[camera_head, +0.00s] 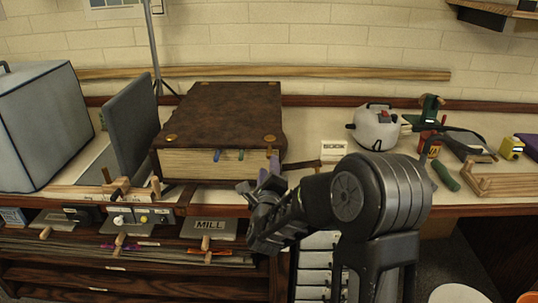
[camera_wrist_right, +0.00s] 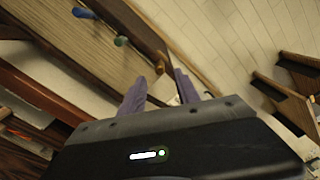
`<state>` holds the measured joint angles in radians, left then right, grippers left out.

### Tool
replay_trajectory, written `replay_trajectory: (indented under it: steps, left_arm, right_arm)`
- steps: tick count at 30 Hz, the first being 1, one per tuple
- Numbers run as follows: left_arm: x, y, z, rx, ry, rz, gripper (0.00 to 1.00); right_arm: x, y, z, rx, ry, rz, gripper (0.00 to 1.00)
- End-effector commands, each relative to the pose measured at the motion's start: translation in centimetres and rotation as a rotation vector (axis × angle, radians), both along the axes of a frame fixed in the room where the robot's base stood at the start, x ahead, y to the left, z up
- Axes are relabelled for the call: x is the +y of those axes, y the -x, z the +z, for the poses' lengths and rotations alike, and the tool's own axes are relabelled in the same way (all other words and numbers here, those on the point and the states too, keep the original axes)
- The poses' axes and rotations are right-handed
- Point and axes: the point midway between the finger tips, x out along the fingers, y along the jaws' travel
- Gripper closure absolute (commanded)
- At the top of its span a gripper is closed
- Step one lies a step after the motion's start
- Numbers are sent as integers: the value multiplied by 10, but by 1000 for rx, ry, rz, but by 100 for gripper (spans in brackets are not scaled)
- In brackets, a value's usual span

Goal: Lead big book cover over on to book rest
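The big book (camera_head: 215,170) lies closed on the bench, its brown leather cover (camera_head: 225,110) flat on top with brass-coloured corner pieces. Blue and green tabs and a tan peg stick out at its front edge; they also show in the right wrist view, beside the page block (camera_wrist_right: 70,40). A grey upright panel (camera_head: 130,125), possibly the book rest, stands left of the book. My right gripper (camera_head: 266,180) is at the book's front right corner, its purple fingers apart (camera_wrist_right: 160,90) and pointing toward the cover edge. Contact cannot be told. My left gripper is out of view.
A grey-blue box (camera_head: 40,125) stands at the far left. Right of the book are a small sign (camera_head: 333,150), a white kettle-like pot (camera_head: 376,128) and several tools. Shelves with trays and a MILL label (camera_head: 209,226) lie below the bench edge.

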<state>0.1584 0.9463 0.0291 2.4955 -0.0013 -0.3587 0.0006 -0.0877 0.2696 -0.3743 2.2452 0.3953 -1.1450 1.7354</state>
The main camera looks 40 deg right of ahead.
Motion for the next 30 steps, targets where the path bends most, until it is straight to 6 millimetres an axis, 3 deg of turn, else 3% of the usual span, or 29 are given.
replay_trajectory:
  steps: [11,30]
  left_arm:
    - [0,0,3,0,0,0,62]
    - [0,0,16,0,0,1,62]
  right_arm:
    - [-6,-9,1,2,2,1,61]
    - [-40,-53,0,3,3,1,61]
